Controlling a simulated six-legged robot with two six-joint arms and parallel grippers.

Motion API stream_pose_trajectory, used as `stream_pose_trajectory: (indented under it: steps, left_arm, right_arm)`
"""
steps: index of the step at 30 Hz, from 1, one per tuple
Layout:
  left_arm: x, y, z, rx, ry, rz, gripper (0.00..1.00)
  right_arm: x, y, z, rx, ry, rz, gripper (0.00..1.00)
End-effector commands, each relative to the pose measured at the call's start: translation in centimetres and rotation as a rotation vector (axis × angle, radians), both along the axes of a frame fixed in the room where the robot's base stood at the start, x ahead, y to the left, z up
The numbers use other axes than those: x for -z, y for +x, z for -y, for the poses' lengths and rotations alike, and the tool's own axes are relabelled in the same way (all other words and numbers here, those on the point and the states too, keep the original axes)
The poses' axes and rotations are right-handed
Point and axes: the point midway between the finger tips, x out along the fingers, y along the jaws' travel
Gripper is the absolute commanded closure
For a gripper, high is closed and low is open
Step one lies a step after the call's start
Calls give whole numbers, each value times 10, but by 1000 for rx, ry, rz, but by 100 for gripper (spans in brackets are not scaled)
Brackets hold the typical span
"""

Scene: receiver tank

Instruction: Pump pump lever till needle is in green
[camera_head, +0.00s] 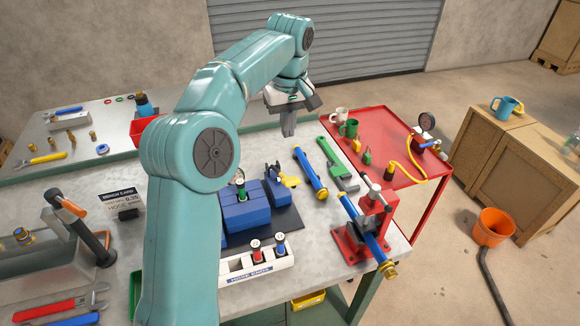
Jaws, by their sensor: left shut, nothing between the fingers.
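The gauge's needle and any green zone are too small to read. A short part with a blue end next to the gauge may be the pump lever; I cannot tell. My left gripper (288,131) points down over the back of the workbench, shut and empty, well to the left of the gauge. My right gripper is out of view.
On the bench (323,236) stand a red vise (374,222) clamping a blue tube, a blue block (251,208) and a white rack (257,269). Wooden crates (512,165) stand right.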

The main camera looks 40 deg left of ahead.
Motion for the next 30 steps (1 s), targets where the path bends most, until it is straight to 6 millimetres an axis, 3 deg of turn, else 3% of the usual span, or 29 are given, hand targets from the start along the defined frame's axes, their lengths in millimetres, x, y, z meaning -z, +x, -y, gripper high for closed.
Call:
stream_pose_trajectory:
  steps: [9, 15, 21, 30]
  left_arm:
    - [70, 4, -6, 1, -1, -4, 100]
    - [100, 0, 2, 2, -1, -3, 100]
    - [114, -3, 9, 0, 0, 0, 100]
    - [116, -4, 10, 0, 0, 0, 100]
  right_arm:
    - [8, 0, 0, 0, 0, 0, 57]
    - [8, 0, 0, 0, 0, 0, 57]
    - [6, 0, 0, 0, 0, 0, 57]
    - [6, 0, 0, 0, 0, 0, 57]
